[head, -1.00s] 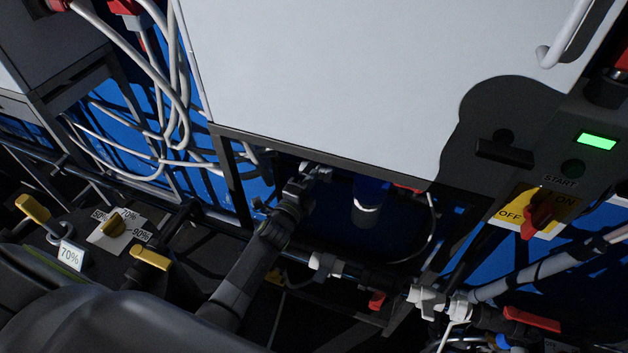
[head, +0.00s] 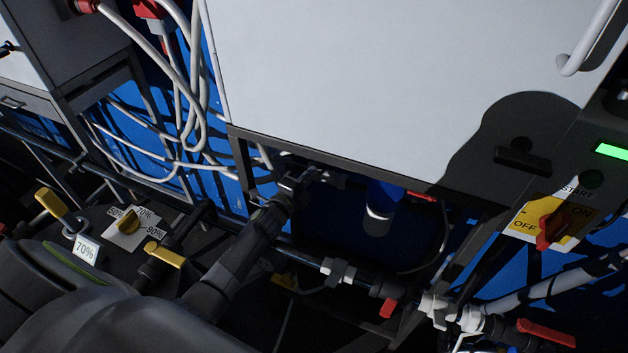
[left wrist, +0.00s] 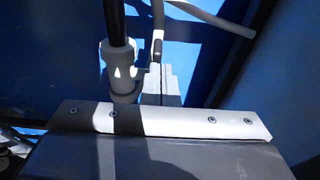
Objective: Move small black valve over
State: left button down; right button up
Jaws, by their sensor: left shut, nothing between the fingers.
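My left gripper (head: 318,180) is under the lower edge of the grey-white cabinet, in shadow, with its forearm reaching up from the lower left. In the left wrist view its fingers (left wrist: 160,88) are together and hold nothing. Just past the fingertips is a small dark piece (left wrist: 157,48) on a thin grey pipe; I cannot tell for sure whether it is the small black valve. A grey pipe fitting (left wrist: 120,68) with a black pipe stands just left of the fingers. My right gripper is not in view.
The cabinet (head: 380,80) overhangs the gripper. A blue cylinder (head: 383,193) hangs to its right. Below run pipes with red-handled valves (head: 388,308). Yellow handles (head: 165,254) are at left, a red ON/OFF switch (head: 553,228) at right. White hoses (head: 195,110) hang at upper left.

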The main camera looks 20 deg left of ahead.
pick_arm(q)
jog(key=shift+w+a+b, duration=0.3)
jog(key=shift+w+a, duration=0.35)
jog(key=shift+a, duration=0.1)
dwell(0.4)
jog(key=s+a+b, duration=0.2)
jog(key=s, duration=1.5)
jog(key=shift+s, duration=0.1)
